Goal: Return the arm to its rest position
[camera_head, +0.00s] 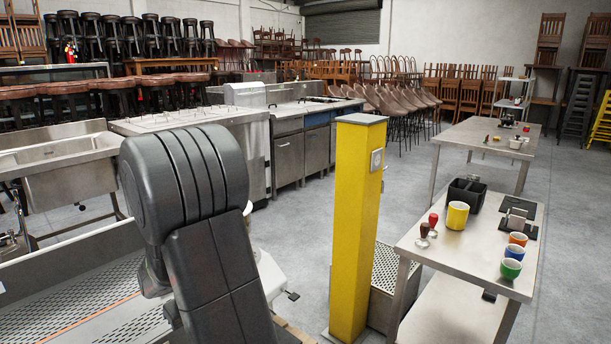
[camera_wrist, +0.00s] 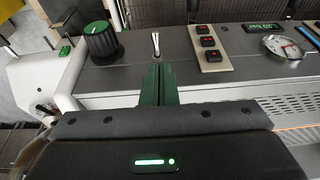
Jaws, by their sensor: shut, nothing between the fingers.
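My arm (camera_head: 205,225) stands folded in the left foreground of the head view, its dark links bent at a high joint. My gripper (camera_wrist: 158,72) shows in the wrist view with its dark green fingers together and nothing between them. The fingers point at a grey control panel (camera_wrist: 205,82), in front of a small metal toggle lever (camera_wrist: 155,43). I cannot tell whether they touch the panel. The gripper is hidden in the head view.
The panel carries a dark knob (camera_wrist: 99,40), red buttons (camera_wrist: 207,41) and a round dial (camera_wrist: 283,46). A yellow post (camera_head: 356,230) rises right of my arm. A steel table (camera_head: 455,255) holds a yellow cup (camera_head: 457,215) and other cups. Open floor (camera_head: 400,165) lies behind.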

